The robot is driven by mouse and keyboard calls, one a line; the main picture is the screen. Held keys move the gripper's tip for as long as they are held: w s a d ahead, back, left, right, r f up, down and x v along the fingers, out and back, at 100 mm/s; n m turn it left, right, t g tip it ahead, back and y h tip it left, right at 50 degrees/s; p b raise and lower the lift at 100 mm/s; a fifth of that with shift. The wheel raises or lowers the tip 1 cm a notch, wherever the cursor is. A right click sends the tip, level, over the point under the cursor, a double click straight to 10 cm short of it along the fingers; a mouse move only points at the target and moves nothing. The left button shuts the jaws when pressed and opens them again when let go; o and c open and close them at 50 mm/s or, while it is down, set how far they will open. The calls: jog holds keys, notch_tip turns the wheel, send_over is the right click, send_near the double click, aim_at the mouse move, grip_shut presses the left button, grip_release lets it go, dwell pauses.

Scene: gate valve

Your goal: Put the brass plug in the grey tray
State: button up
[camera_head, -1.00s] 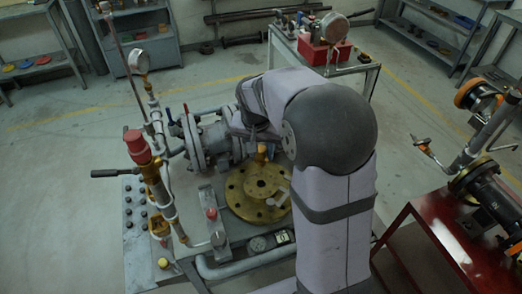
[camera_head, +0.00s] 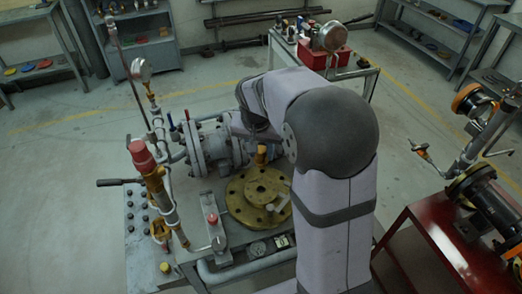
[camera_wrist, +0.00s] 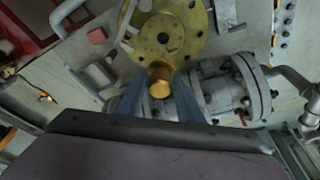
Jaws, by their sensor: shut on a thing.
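The brass plug (camera_wrist: 160,78) is a short gold cylinder between the two blue-grey fingers of my gripper (camera_wrist: 160,94), which is shut on it. In the head view, the plug (camera_head: 262,154) shows just behind the far edge of the brass-coloured flange (camera_head: 264,191); my arm covers most of the gripper there. In the wrist view, the flange (camera_wrist: 168,35) lies directly above the plug. I cannot make out the grey tray for certain. A grey, straight-edged object (camera_wrist: 92,82) lies left of the plug in the wrist view, but its full shape is unclear.
A red-capped upright pipe (camera_head: 142,155) rises at the bench's left. A grey block with a red knob (camera_head: 213,222) sits left of the flange. A red table (camera_head: 430,235) stands at right.

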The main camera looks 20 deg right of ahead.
jog(key=shift+w+d, duration=0.1)
jog(key=w+d+f+b, duration=0.1)
jog(key=d+f+b, duration=0.25)
jog(key=d, duration=0.75)
jog(key=w+d+f+b, duration=0.15)
jog(key=d+f, duration=0.35)
jog(key=d, duration=0.7)
jog(key=d+f+b, duration=0.3)
jog(key=d+f, duration=0.1)
jog(key=d, duration=0.7)
jog(key=shift+n, duration=0.3)
jog(key=shift+f+p, duration=1.15)
jog(key=shift+f, duration=3.65)
jog(key=shift+f, duration=0.15)
jog(key=o, duration=1)
jog(key=shift+c, duration=0.2)
jog(key=o, duration=0.3)
